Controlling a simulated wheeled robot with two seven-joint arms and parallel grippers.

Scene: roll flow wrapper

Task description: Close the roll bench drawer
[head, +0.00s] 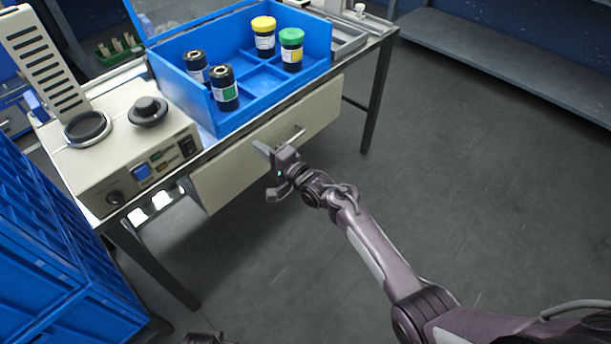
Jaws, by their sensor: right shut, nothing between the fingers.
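The roll bench drawer (235,168) has a long beige front under the bench top, with a bar handle (291,137) near its middle. Its top edge runs close below the bench edge; I cannot tell from this angle whether a small gap remains behind the front. My right gripper (264,168) is in front of the drawer front, just left of and below the handle. It is shut with nothing in it. I cannot tell whether it touches the front. My left gripper is not clearly in view.
On the bench (375,45) sit a blue divided tray (180,82) with several capped rolls or jars and a beige machine (95,165) with knobs. Blue crates (50,250) stand at the left. A grey shelf (490,65) is at upper right. The floor in front is clear.

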